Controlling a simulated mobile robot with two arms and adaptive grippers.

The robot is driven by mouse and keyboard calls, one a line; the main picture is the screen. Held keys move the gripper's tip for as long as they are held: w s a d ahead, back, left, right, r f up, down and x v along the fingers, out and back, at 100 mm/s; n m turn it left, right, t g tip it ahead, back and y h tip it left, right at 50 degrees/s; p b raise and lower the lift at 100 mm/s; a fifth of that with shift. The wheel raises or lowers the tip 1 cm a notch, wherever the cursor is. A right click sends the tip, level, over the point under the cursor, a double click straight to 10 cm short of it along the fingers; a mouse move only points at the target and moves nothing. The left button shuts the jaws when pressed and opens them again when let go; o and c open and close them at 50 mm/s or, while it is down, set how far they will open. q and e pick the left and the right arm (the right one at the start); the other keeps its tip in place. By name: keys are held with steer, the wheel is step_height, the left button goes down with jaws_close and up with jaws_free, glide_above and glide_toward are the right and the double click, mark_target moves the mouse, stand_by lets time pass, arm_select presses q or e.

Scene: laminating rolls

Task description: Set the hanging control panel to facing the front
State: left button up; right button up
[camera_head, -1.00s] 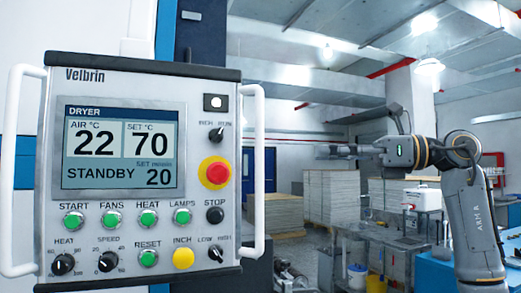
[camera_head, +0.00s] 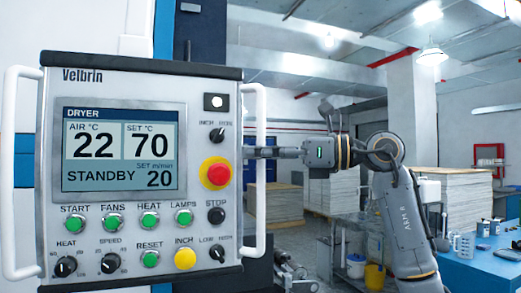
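The hanging control panel (camera_head: 140,205) fills the left of the head view, close to me. It is a grey box marked Velbrin, with a dryer screen, buttons and knobs, and its face is turned nearly straight towards me. It has a white handle on the left (camera_head: 20,170) and one on the right (camera_head: 260,215). My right gripper (camera_head: 262,152) reaches in from the right, its fingers level with the upper middle of the right handle. They overlap it in the picture; whether they touch or grip it is unclear. The fingers show edge-on. My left gripper is out of view.
A blue table (camera_head: 485,270) with cups and small items stands at the lower right. Stacks of sheets (camera_head: 462,195), a yellow bucket (camera_head: 375,275) and a pillar (camera_head: 425,130) stand farther back. A blue and white machine is behind the panel.

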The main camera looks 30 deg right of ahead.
jaws_close()
steer(key=shift+w, duration=0.1)
stand_by(0.3)
